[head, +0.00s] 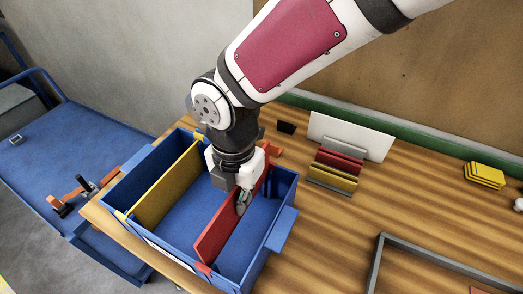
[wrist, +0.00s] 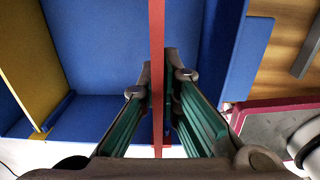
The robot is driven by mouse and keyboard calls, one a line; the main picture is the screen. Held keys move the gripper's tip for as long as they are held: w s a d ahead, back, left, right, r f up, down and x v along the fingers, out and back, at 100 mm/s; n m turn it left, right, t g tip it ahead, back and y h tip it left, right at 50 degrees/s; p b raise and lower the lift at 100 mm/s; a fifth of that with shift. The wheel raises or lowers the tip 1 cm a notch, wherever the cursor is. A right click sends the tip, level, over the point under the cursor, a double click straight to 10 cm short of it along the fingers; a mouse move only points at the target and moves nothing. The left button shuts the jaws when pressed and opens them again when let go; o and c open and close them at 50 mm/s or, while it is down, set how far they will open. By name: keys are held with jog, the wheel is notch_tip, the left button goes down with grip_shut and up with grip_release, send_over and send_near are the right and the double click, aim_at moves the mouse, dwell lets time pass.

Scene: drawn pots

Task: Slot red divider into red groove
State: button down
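The red divider (head: 218,232) stands upright across the blue box (head: 287,190), roughly parallel to a yellow divider (head: 168,187). A red mark (head: 203,268) on the near wall lies close to its near end. My gripper (head: 243,196) is over the box, pointing down. In the wrist view, the gripper's two green-padded fingers (wrist: 158,85) are shut on the red divider (wrist: 157,28), one on each side. The divider's lower edge and the groove's inside are hidden, so I cannot tell how deep it sits.
A rack (head: 330,185) with red and yellow plates stands right of the box, before a white panel (head: 350,136). Yellow plates (head: 485,175) lie far right. A grey frame (head: 376,262) lies front right. A blue cart (head: 70,150) stands left.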

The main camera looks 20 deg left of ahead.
jog(key=shift+r+p, duration=0.75)
jog(key=shift+r, duration=0.4)
jog(key=shift+d, duration=0.1)
dwell(1.2)
jog(key=shift+f+b, duration=2.6)
jog(key=shift+f, duration=1.65)
jog(key=shift+s+f+b, duration=0.3)
jog(key=shift+f+b, duration=0.3)
jog(key=shift+f, duration=0.15)
